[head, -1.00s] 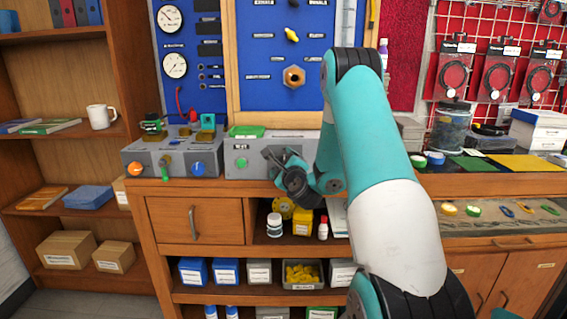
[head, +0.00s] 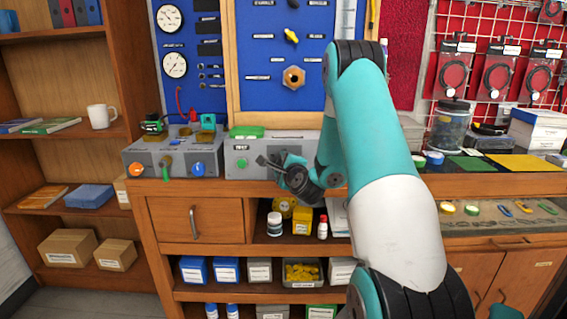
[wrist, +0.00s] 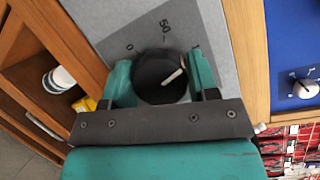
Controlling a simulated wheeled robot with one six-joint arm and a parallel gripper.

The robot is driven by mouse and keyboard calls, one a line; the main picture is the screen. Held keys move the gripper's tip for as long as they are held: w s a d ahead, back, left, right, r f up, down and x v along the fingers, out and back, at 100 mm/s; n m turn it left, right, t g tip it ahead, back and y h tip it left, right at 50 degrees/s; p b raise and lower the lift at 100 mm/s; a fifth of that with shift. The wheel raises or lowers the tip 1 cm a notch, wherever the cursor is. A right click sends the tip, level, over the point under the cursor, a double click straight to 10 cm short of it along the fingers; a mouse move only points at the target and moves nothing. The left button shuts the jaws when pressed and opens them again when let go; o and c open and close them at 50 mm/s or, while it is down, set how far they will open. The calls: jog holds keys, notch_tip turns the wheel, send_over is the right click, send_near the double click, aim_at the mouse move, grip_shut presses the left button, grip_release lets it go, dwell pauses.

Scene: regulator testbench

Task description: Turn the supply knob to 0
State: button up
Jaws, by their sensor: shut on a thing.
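The supply knob (wrist: 160,78) is a round black knob with a white pointer line, on a grey panel face (wrist: 110,22) in the wrist view. A "0" and a "50" are printed beside it. The pointer aims to the right, away from the "0" and past the "50" mark. My gripper (wrist: 162,85) is shut on the knob, with a teal finger on each side. In the head view my gripper (head: 268,162) is at the front right of the grey box with a green button (head: 241,163). The knob is hidden there.
Left of it stands another grey box (head: 150,160) with orange and blue knobs. A blue board (head: 270,90) with gauges, a yellow knob and a brass hex fitting rises behind the bench. Shelves below hold bottles and bins. A glass jar (head: 449,128) stands at the right.

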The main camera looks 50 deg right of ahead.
jog(key=n+g+p, duration=0.1)
jog(key=n+p, duration=0.1)
jog(key=n, duration=0.1)
jog(key=n+y+p, duration=0.1)
jog(key=n+p, duration=0.1)
jog(key=n, duration=0.1)
jog(key=shift+r+g, duration=0.15)
jog(key=shift+g, duration=0.25)
jog(key=n, duration=0.1)
jog(key=n+g+p, duration=0.1)
jog(key=n, duration=0.1)
jog(key=n+g, duration=0.1)
jog(key=shift+f+n+p, duration=0.25)
jog(key=shift+n+p, duration=0.1)
jog(key=shift+n, duration=0.05)
jog(key=n+g+b, duration=0.1)
jog(key=n, duration=0.2)
jog(key=shift+f+n+g, duration=0.15)
jog(key=shift+n+g, duration=0.15)
jog(key=shift+g, duration=0.1)
jog(key=shift+s+n+g+h+b, duration=0.15)
jog(key=shift+n+g+h+b, duration=0.55)
jog(key=shift+n, duration=0.8)
jog(key=o, duration=0.9)
